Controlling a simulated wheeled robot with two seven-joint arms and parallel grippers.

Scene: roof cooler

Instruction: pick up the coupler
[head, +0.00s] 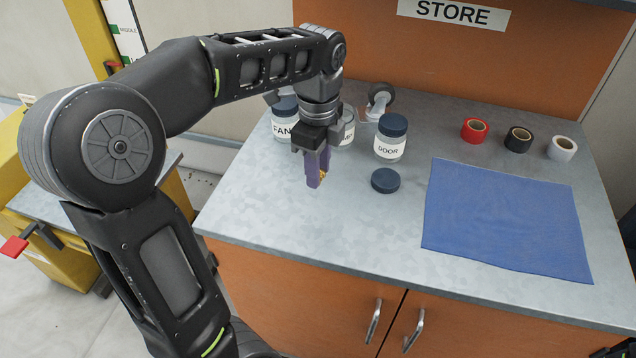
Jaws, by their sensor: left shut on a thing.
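My left gripper (318,178) points down above the grey counter, in front of the jars, with its purple fingers shut on a small brass-coloured piece (324,175). Only a sliver of this piece shows between the fingers. It looks like the coupler, but the fingers hide most of its shape. I cannot tell how far it is above the counter. My right gripper is not in view.
Jars labelled FAN (284,124) and DOOR (390,142) flank a half-hidden jar (348,128). A loose dark lid (385,180) lies on the counter (320,225). Red (474,130), black (518,139) and white (562,148) tape rolls stand behind a blue mat (505,220).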

